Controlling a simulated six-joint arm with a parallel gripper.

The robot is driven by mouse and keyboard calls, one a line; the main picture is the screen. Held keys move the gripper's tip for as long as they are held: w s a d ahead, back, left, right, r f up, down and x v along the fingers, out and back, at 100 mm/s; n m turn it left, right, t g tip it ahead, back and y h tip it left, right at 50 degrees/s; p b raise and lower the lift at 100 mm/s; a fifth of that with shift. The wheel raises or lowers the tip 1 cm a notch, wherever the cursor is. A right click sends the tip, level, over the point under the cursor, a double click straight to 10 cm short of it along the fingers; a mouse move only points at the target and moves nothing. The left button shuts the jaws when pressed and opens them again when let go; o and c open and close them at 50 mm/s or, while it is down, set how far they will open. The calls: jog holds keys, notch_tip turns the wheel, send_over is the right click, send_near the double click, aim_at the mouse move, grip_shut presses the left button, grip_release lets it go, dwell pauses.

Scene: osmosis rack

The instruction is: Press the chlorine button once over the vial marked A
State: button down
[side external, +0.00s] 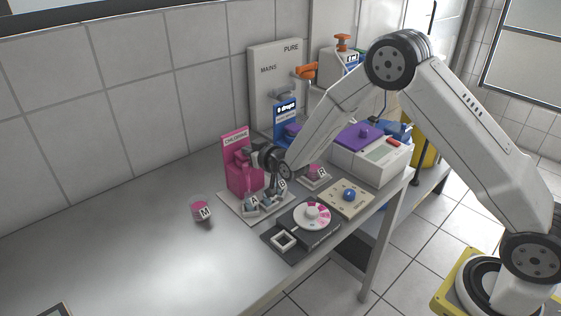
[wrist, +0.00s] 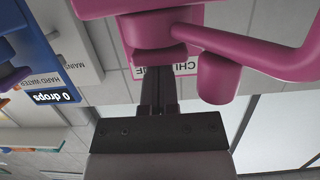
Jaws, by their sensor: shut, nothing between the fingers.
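The pink chlorine dispenser (side external: 241,178) stands on the bench with its CHLORINE sign (side external: 235,142) behind it. In the wrist view its pink body (wrist: 155,30) fills the top, with a spout arm at the right. My gripper (side external: 251,154) is at the top of the dispenser, in front of the sign. In the wrist view the shut fingers (wrist: 165,72) reach up to the pink part, and nothing is held. I cannot tell whether they touch the button. Vial A (side external: 252,204) stands at the dispenser's front, near vial B (side external: 281,188). The spout's alignment over A is unclear.
A dial board (side external: 311,214), a blue-knob plate (side external: 348,197) and a purple-lidded machine (side external: 369,155) stand to the right. The blue hard water dispenser (side external: 286,120) is behind. The bench's left side is clear.

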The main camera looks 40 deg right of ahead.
jog(key=shift+r, duration=0.55)
notch_tip(320, 180, up, 3)
jog(key=shift+r, duration=0.1)
jog(key=v, duration=1)
jog(key=shift+s+f, duration=0.15)
jog(key=shift+f, duration=0.05)
dwell(0.3)
jog(key=s+d+f+g, duration=0.1)
jog(key=s+g, duration=0.5)
jog(key=s, duration=0.6)
jog(key=s+d+f+g, duration=0.2)
jog(key=s+g, duration=0.4)
jog(key=s, duration=0.6)
jog(key=shift+d+f+g, duration=0.3)
jog(key=shift+f, duration=0.4)
dwell(2.6)
